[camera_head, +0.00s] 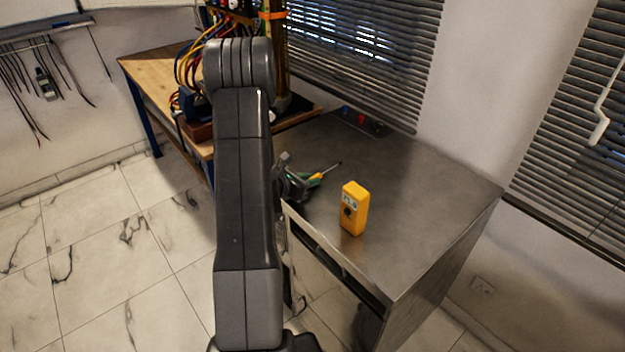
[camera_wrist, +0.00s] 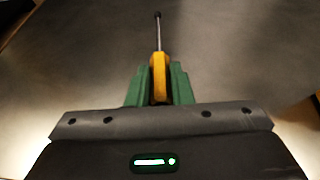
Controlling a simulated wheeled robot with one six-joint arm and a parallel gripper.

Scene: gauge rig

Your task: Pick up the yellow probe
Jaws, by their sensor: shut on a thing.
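The yellow probe (camera_wrist: 158,64) has a yellow handle and a thin metal shaft with a dark tip. In the wrist view its handle sits between the green fingers of my gripper (camera_wrist: 159,86), and the shaft points away from me. My gripper is shut on the handle. In the head view my gripper (camera_head: 308,181) is at the left edge of the metal table, partly behind my arm. The probe (camera_head: 325,173) shows there with its shaft pointing right and back. I cannot tell whether the probe touches the tabletop.
A yellow meter (camera_head: 353,210) with a dial stands upright on the metal table (camera_head: 430,190), near its front edge. Small red and blue items (camera_head: 362,122) lie at the back. A wooden bench (camera_head: 150,70) with coloured cables is behind. The table's right side is clear.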

